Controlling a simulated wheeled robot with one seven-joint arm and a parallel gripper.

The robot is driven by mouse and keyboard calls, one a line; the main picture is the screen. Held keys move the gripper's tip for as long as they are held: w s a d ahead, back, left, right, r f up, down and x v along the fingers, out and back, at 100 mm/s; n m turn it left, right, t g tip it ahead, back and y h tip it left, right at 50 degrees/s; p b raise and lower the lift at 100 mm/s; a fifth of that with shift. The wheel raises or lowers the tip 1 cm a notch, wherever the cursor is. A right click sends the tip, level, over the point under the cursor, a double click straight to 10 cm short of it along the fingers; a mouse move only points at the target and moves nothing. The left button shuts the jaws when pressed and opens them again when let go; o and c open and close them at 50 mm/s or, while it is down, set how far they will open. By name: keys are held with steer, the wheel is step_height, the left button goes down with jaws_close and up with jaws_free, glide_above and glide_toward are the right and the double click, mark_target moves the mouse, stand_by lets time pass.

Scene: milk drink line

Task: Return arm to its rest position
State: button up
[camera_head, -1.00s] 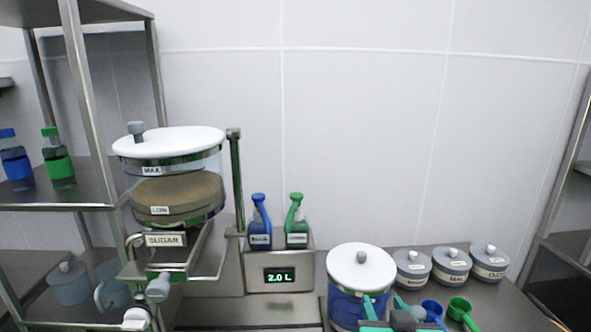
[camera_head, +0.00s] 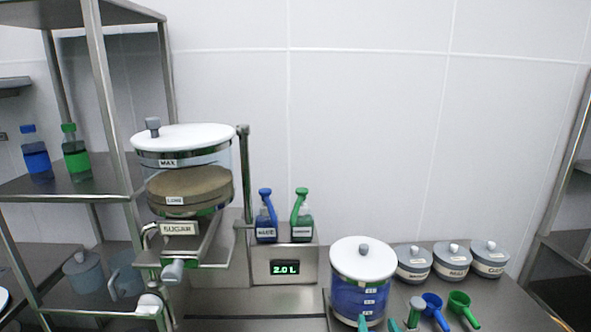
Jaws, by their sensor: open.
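My gripper (camera_head: 378,324) shows only as two teal fingertips at the bottom edge of the head view. They are spread apart, with nothing visible between them. They appear in front of the lower part of a clear container (camera_head: 362,297) with a white lid and blue contents. Whether they touch it cannot be told. The rest of my gripper and my arm are out of view.
A sugar dispenser (camera_head: 183,188) stands left, by a metal shelf with bottles (camera_head: 78,158). Lidded grey jars (camera_head: 452,262), a blue scoop (camera_head: 433,305), a green scoop (camera_head: 460,305) and a grey-topped green tool (camera_head: 415,310) are right.

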steer(key=s+a+f, duration=0.5)
steer(key=s+f, duration=0.1)
steer(key=f, duration=0.5)
steer(key=s+a+f, duration=0.5)
steer(key=f, duration=0.5)
steer(key=s+a+f+n+t, duration=0.1)
steer(key=s+a, duration=0.2)
steer(key=s, duration=0.9)
steer(key=s+a+f+n+y, duration=0.1)
steer(key=s+a, duration=0.3)
steer(key=s, duration=0.8)
steer(key=shift+f+t+y, duration=0.2)
steer(key=shift+t+y, duration=0.1)
steer(key=shift+t, duration=0.1)
